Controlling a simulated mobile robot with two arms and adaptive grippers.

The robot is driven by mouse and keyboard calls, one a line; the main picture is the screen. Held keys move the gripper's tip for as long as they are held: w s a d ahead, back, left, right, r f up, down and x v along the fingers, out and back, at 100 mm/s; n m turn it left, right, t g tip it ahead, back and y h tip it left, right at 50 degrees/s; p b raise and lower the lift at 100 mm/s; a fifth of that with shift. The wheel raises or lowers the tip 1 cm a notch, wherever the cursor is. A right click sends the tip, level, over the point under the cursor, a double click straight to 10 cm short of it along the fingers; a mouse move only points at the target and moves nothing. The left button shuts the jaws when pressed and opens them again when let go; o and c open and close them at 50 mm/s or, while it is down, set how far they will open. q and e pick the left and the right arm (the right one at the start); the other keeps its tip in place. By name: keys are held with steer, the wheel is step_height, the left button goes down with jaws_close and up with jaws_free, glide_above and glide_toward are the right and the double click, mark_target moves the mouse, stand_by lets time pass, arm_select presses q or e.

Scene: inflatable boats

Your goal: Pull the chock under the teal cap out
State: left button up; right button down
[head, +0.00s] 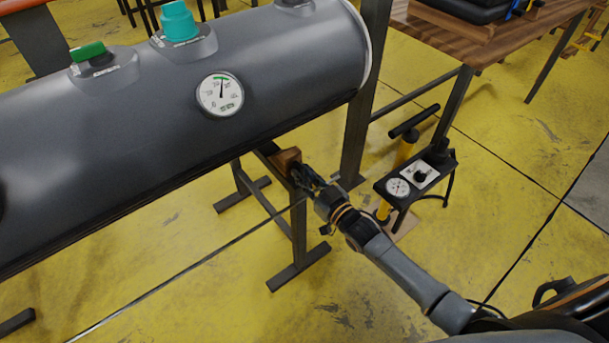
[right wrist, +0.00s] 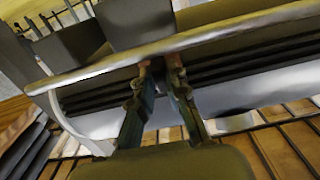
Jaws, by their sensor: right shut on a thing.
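The teal cap (head: 180,22) stands upright on a valve on top of the dark grey boat tube (head: 130,125). A brown wooden chock (head: 286,158) shows below the tube's lower edge, on the top bar of a dark metal stand. My right gripper (head: 304,174) is at the chock's near end and is shut on it. In the right wrist view the fingers of my right gripper (right wrist: 162,68) reach under the tube's rim, and only a little brown shows between the tips. The rest of the chock is hidden. My left gripper is not in view.
A green lever (head: 88,52) and a round gauge (head: 220,95) are on the tube. A wooden table (head: 450,38) is behind. The yellow floor in front is mostly clear.

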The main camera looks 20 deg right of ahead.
steer(key=c, duration=1.3)
jaws_free()
steer(key=shift+s+f, duration=0.1)
steer(key=shift+f, duration=0.1)
steer(key=shift+c, duration=0.2)
steer(key=shift+r, duration=0.1)
steer(key=shift+d, duration=0.1)
steer(key=v, duration=1.2)
